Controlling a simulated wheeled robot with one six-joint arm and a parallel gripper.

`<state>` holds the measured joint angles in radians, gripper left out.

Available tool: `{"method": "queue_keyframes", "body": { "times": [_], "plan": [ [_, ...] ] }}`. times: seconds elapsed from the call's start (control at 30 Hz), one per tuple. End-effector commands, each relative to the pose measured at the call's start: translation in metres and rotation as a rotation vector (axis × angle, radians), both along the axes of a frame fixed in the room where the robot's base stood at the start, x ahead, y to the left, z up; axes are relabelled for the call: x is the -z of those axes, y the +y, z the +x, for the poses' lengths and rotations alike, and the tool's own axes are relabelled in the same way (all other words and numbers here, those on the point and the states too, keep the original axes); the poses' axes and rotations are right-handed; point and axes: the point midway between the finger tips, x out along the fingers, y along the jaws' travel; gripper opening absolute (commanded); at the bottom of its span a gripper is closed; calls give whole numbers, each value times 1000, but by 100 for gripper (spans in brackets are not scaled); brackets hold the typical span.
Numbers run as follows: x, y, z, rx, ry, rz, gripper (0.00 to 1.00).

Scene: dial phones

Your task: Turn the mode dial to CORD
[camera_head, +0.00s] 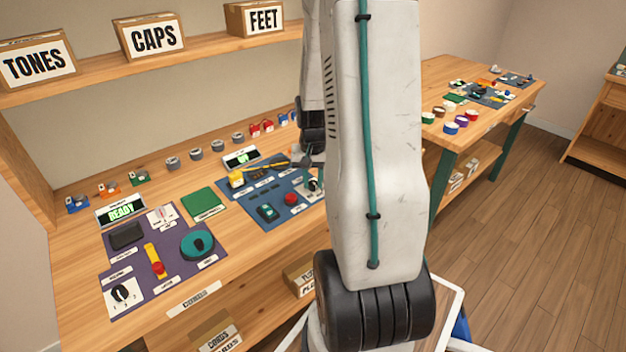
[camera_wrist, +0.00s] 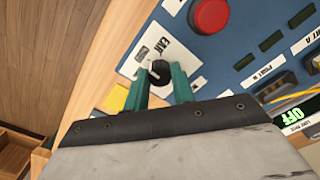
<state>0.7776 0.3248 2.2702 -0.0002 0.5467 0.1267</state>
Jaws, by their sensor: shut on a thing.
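The mode dial is a black round knob (camera_wrist: 158,69) with a pale pointer on a white plate, near the corner of a blue panel (camera_wrist: 190,55) in the wrist view. My gripper (camera_wrist: 161,77) has its two teal fingers on either side of the knob and is shut on it. Dark lettering shows on the plate above the knob, too small and tilted to read surely; the fingers cover part of the plate. In the head view, the dial's white plate (camera_head: 317,186) is at the blue panel's right edge, partly hidden by my arm.
A red button (camera_wrist: 208,15) sits beside the dial, and a yellow piece (camera_wrist: 115,98) is left of the fingers. A lit display (camera_wrist: 288,119) reads OFF. A purple panel (camera_head: 172,225) with another black dial (camera_head: 121,293) lies to the left. Another table (camera_head: 480,120) stands at the right.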

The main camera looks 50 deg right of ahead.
Motion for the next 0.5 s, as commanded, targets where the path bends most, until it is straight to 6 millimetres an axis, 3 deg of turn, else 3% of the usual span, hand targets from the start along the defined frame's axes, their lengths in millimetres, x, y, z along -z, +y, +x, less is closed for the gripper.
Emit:
{"method": "queue_keyframes", "body": {
  "times": [0.37, 0.4, 0.47, 0.5],
  "plan": [
    [0, 0, 0, 4, 0, 0, 2],
    [0, 0, 0, 4, 0, 0, 28],
    [0, 0, 0, 4, 0, 0, 44],
    [0, 0, 0, 4, 0, 0, 47]
  ]
}}
